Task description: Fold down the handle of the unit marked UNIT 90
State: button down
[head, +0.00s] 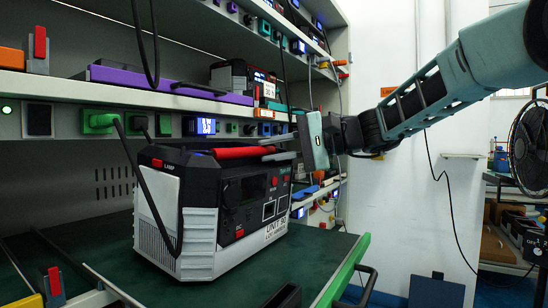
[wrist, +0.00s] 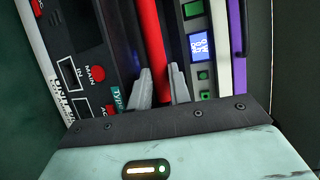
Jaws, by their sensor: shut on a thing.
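The power unit marked UNIT 90 (head: 203,228) stands upright on the green-topped shelf in the head view, with its dark control panel facing right. The wrist view shows its panel (wrist: 78,50) with a red MAIN button. Its red handle (head: 240,152) is a bar running level just above the unit's top; in the wrist view the red bar (wrist: 150,35) runs down between the fingers. My gripper (head: 268,147) reaches in from the right, its two grey fingers shut on the handle near its right end. The fingers (wrist: 160,78) hide part of the bar.
A purple unit (head: 165,84) and a dark unit (head: 240,78) sit on the shelf above, close over the handle. A black cable (head: 150,190) hangs across the unit's left side.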

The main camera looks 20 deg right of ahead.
dwell(0.3)
jog(key=c, duration=1.3)
grip_release()
jog(key=shift+f, duration=0.1)
